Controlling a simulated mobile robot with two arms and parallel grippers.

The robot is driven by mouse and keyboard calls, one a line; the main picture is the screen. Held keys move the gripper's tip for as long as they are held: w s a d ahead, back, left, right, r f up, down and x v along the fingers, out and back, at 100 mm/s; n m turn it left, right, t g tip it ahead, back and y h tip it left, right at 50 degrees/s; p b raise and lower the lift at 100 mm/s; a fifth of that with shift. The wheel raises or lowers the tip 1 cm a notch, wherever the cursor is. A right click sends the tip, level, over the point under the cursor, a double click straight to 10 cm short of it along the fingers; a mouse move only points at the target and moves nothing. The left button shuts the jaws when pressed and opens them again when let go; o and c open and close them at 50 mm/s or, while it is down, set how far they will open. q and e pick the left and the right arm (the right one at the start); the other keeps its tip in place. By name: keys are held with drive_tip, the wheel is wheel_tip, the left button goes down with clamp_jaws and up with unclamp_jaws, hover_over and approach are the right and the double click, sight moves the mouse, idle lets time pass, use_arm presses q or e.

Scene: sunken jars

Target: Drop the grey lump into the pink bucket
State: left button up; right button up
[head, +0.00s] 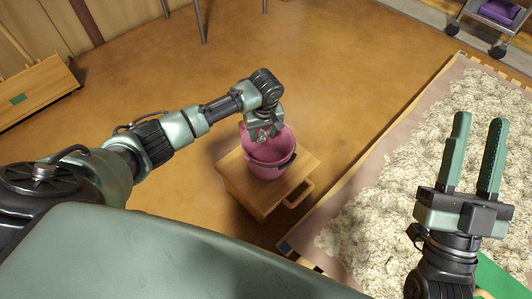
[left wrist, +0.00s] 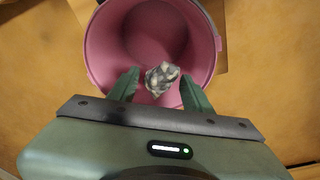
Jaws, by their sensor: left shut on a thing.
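The pink bucket (head: 268,167) stands upright on a small wooden stool, and its open mouth fills the upper middle of the left wrist view (left wrist: 97,55). My left gripper (head: 264,134) points down over the bucket's mouth. It is shut on the grey lump (left wrist: 162,78), a mottled rough piece between the fingertips, seen against the bucket's inside in the left wrist view. The lump is mostly hidden by the gripper in the head view. My right gripper (head: 477,118) is open and empty at the right, its fingers apart.
The wooden stool (head: 240,188) has a handle at its right side. A wide bed of pale fluffy material (head: 400,190) with a wooden border lies at the right. A wooden bench (head: 35,90) and a wheeled cart (head: 490,25) stand further off. The brown floor around the stool is clear.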

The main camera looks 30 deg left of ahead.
use_arm(q)
drive_tip(key=shift+f, duration=0.3)
use_arm(e)
drive_tip(key=shift+s+d+r+t+y, duration=0.2)
drive_tip(key=shift+s+r+t+y, duration=0.4)
drive_tip(key=shift+s+r+t, duration=0.55)
drive_tip(key=shift+s, duration=0.15)
use_arm(q)
drive_tip(key=o, duration=1.4)
drive_tip(key=shift+o, duration=0.2)
drive_tip(key=shift+r, duration=0.1)
use_arm(e)
drive_tip(key=shift+g, duration=0.25)
